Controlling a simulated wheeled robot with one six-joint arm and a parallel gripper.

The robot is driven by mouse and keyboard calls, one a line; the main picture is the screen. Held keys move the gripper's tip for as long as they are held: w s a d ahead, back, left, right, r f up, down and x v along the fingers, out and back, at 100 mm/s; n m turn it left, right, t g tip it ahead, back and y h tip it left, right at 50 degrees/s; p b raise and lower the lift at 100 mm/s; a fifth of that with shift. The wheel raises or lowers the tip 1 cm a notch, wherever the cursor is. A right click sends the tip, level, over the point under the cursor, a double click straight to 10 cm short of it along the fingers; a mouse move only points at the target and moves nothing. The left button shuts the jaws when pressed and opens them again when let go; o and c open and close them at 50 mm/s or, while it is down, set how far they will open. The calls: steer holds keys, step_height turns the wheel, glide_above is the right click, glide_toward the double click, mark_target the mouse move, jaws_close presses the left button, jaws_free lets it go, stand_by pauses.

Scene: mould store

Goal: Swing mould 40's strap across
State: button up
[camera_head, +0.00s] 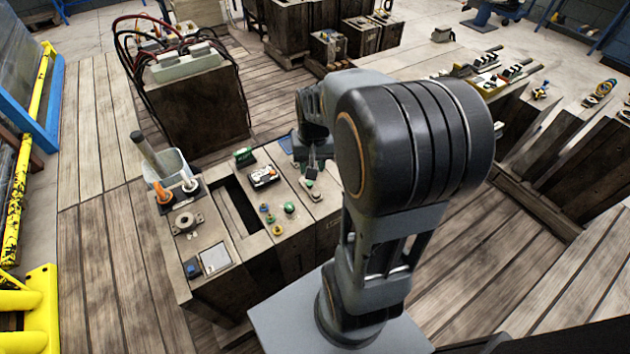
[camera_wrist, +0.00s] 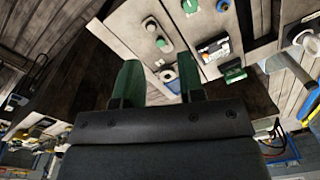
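A dark wooden mould block (camera_head: 285,255) with a pale top stands left of my arm; it also shows in the wrist view (camera_wrist: 120,18). No number 40 is legible. A small grey bar-like fitting (camera_head: 311,184) lies on its right part, close to my gripper; I cannot tell if it is the strap. A black-and-white latch-like plate (camera_head: 263,177) sits farther left, also in the wrist view (camera_wrist: 214,48). My gripper (camera_wrist: 160,82) has green fingers apart, with nothing visibly held; in the head view my arm mostly hides it.
A long dark slot (camera_head: 238,204) opens in the block's top. Green knobs (camera_head: 289,207), a green block (camera_head: 244,155) and a bin with a hammer-like handle (camera_head: 167,167) stand nearby. A hose-covered block (camera_head: 195,100) stands behind; more moulds (camera_head: 560,150) stand right. Plank floor lies free left.

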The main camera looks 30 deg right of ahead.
steer(key=w+d+f+m+y+b, duration=0.1)
steer(key=w+d+f+m, duration=0.1)
steer(key=d+f+m, duration=0.1)
steer(key=w+d+f+m+y+b, duration=0.1)
steer(key=w+d+f+m+b, duration=0.1)
steer(key=d+f, duration=0.4)
steer(key=w+d+f+m+g+y+b, duration=0.1)
steer(key=w+d+f+m, duration=0.2)
steer(key=w+d+f, duration=0.1)
steer(key=shift+w+d+f+m+b, duration=0.1)
steer(key=shift+d+f+m+b, duration=0.1)
steer(key=shift+d+f, duration=0.35)
steer(key=shift+w+d+f+m+b, duration=0.1)
steer(key=shift+d+f+m+b, duration=0.1)
steer(key=shift+f, duration=0.55)
jaws_close()
steer(key=w+m, duration=0.1)
steer(key=w+d+r+m, duration=0.1)
steer(key=m, duration=0.1)
steer(key=w+d+m, duration=0.1)
steer(key=w, duration=0.1)
steer(key=shift+d+r+m+t+y, duration=0.15)
steer(key=shift+r+m+t+y, duration=0.15)
steer(key=shift+r+t+y, duration=0.1)
